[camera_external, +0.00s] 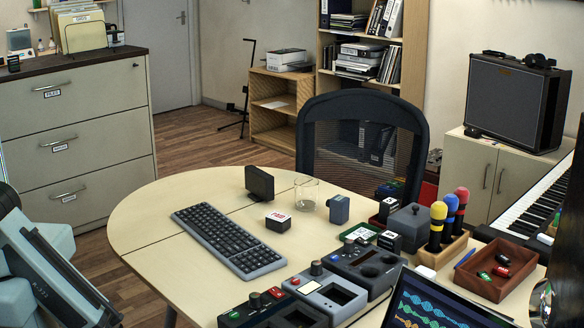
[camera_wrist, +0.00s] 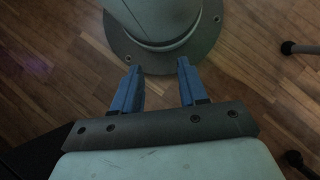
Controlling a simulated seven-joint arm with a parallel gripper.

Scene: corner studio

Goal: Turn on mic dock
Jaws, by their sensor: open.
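Several dock-like units stand along the near edge of the table; I cannot tell which is the mic dock. One is a black unit (camera_external: 262,313) with red and green buttons, one a light grey unit (camera_external: 312,287) with a knob and a dark recess, one a dark unit (camera_external: 350,262) with a knob and round recesses. Microphones with yellow, blue and red heads (camera_external: 438,212) stand in a wooden holder (camera_external: 452,249) to their right. My gripper (camera_wrist: 158,68) is open and empty in the wrist view, above the wooden floor and my base, away from the table. It does not show in the external view.
A keyboard (camera_external: 228,240), small dark screen (camera_external: 259,183), glass (camera_external: 307,193) and small boxes (camera_external: 278,222) are on the table (camera_external: 160,220). A laptop (camera_external: 430,302) and red tray (camera_external: 497,270) stand at the right. A chair (camera_external: 368,120) is behind. The table's left part is clear.

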